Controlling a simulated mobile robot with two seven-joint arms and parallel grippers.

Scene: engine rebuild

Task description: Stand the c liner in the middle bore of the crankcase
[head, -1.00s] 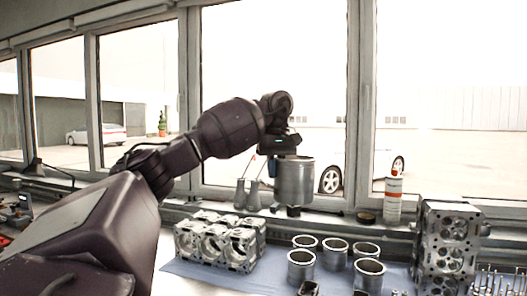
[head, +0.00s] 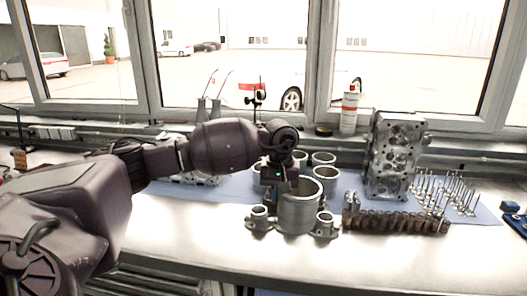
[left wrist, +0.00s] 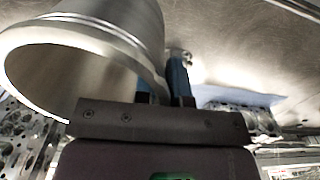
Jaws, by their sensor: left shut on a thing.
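My left gripper (head: 277,192) is shut on the wall of a large grey metal liner (head: 300,211), held upright at its left rim in the head view. In the left wrist view the liner (left wrist: 100,32) fills the upper left, its open end toward the camera, and the blue fingers (left wrist: 165,82) pinch its wall. No letter on it is legible. A grey block that looks like the crankcase (head: 197,181) lies on the blue mat, mostly hidden behind my left arm. Its bores cannot be seen now. My right gripper is not in view.
Several other liners (head: 324,160) stand behind the held one. Small flanged parts (head: 259,218) stand in front, beside it. A cylinder head (head: 395,155) stands upright at right, with a dark camshaft-like row (head: 395,222) and valves (head: 450,190). The bench front (head: 200,225) is clear.

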